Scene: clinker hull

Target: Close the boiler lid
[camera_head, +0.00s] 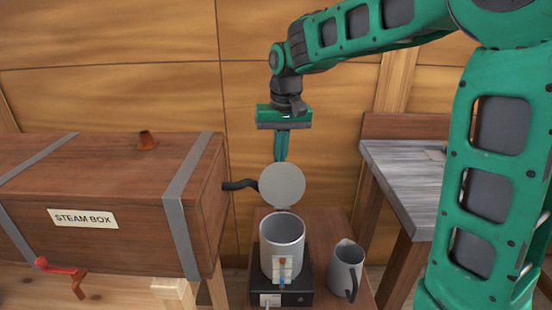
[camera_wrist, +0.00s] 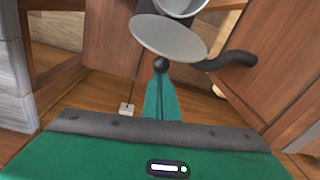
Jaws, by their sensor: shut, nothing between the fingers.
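The boiler (camera_head: 283,243) is a grey metal cylinder on a black base, open at the top. Its round grey lid (camera_head: 282,186) stands raised at the back rim, inner face toward the head camera. In the wrist view the lid (camera_wrist: 168,38) shows its outer side, with a dark round knob (camera_wrist: 161,65) near its edge and the boiler rim (camera_wrist: 182,9) beyond. My gripper (camera_head: 281,158) points down just above and behind the lid's top edge. Its green fingers (camera_wrist: 159,82) are shut and empty, tips close to the knob; I cannot tell if they touch it.
A wooden steam box (camera_head: 110,200) stands to the left, with a black hose (camera_head: 240,184) running from it toward the lid. A grey jug (camera_head: 346,270) stands right of the boiler on the small wooden table. A metal-topped bench (camera_head: 410,180) is further right. A wooden wall stands behind.

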